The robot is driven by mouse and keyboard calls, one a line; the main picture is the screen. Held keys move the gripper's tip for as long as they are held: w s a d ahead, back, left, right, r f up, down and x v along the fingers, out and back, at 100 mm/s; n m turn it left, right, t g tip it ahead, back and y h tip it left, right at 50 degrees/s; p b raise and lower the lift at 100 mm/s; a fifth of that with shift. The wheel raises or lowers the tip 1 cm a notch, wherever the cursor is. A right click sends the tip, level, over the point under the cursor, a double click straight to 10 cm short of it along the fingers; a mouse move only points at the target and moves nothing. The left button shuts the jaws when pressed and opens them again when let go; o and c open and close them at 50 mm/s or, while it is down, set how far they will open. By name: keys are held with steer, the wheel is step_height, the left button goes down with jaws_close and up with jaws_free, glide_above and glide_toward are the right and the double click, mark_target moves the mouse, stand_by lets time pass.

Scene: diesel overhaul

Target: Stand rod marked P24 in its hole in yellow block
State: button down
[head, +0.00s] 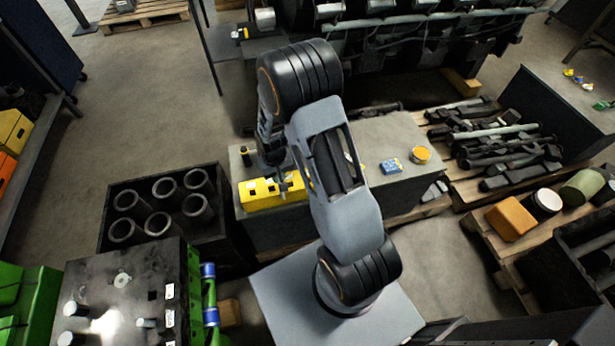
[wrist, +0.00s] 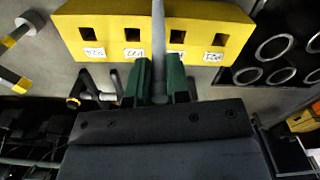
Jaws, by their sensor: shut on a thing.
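The yellow block (head: 262,199) lies on the grey bench top, and it fills the top of the wrist view (wrist: 205,15). Several dark square holes show in its face, each with a white label; the print is too small and turned to read surely. My gripper (wrist: 159,66) has green fingers shut on a slim grey rod (wrist: 158,38). The rod crosses in front of the block's middle, between the two inner holes in the picture. Whether its end touches the block cannot be told. No marking shows on the rod. In the head view my gripper (head: 283,186) is over the block, partly hidden.
A black crate with several grey cylinders (head: 128,232) stands left of the bench (head: 405,133). A blue box (head: 392,166) and an orange round tin (head: 421,154) sit on the bench's right part. Small dark tools (wrist: 85,92) lie beside the block.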

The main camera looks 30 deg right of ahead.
steer(key=shift+w+d+r, duration=0.1)
steer(key=shift+w+r, duration=0.05)
steer(key=shift+w, duration=0.1)
